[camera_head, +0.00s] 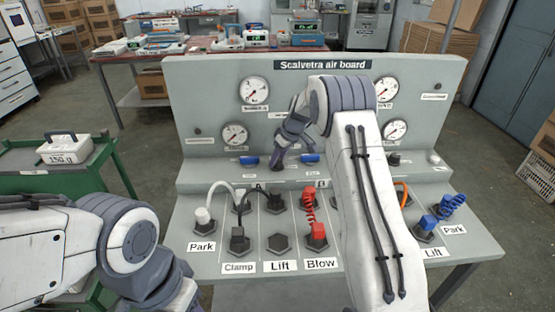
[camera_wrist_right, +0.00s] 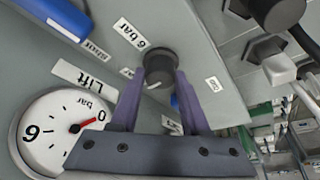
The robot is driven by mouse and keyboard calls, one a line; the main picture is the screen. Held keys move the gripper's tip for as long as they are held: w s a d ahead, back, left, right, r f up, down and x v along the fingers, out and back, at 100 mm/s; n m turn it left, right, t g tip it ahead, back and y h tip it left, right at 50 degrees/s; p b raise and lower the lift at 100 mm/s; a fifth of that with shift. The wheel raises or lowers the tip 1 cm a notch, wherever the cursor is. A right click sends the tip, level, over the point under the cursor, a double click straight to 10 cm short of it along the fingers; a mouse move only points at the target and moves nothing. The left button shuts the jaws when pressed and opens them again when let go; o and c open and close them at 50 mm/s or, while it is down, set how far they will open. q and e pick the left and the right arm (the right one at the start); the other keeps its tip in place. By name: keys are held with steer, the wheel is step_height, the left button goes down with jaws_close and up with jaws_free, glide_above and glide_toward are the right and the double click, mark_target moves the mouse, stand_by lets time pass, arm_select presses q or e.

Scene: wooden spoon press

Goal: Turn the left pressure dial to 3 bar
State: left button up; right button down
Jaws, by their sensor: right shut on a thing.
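The dial that I hold is a dark round knob (camera_wrist_right: 160,68) on the grey panel, with a pale mark on its face and a "6 bar" label beside it. My right gripper (camera_wrist_right: 158,78) is shut on this knob, one purple-grey finger on each side. In the head view my right gripper (camera_head: 279,160) is at the board's lower ledge, between two blue levers, and hides the knob. A round gauge (camera_wrist_right: 55,130) near a "Lift" label has its red needle close to 0. My left gripper is out of view; only my left arm shows.
The grey air board (camera_head: 200,100) carries several gauges. Blue levers (camera_head: 249,161) (camera_head: 310,158) flank my right gripper. In front are hexagonal sockets with plugs, including a red coiled hose (camera_head: 309,200). A green cart (camera_head: 60,180) stands at the left.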

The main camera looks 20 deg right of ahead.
steer(key=shift+c, duration=1.9)
jaws_free()
steer(key=b+v, duration=0.1)
steer(key=v, duration=0.9)
steer(key=shift+r, duration=0.25)
